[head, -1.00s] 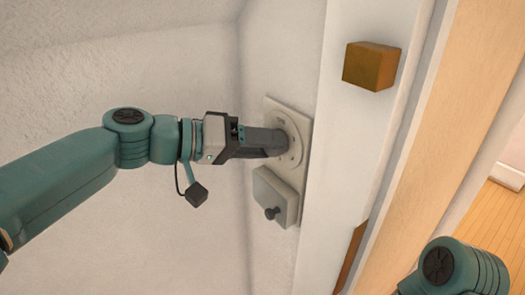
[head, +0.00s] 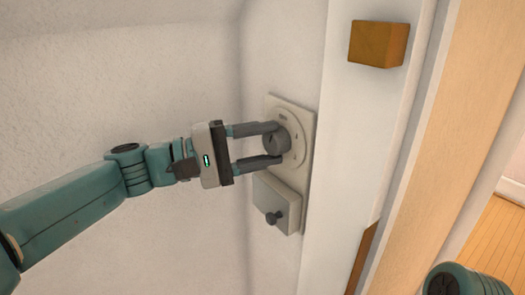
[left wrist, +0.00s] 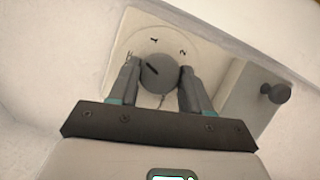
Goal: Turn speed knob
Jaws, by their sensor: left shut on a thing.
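The speed knob (head: 275,141) is a round dark grey dial on a pale wall plate (head: 304,109). In the left wrist view the knob (left wrist: 158,72) has a dark pointer line aimed to the upper left, and marks show around it on the plate (left wrist: 133,27). My left gripper (head: 268,144) is shut on the knob, one finger on each side; the left wrist view shows its fingers (left wrist: 158,84) flanking the dial. My right gripper is not in view; only part of my right arm shows at the bottom right.
Below the knob, the plate carries a raised pale box (head: 268,195) with a small dark peg (head: 273,217). A brown wooden block (head: 377,43) sticks out from the white frame on the right. A doorway with wooden floor (head: 500,240) lies at far right.

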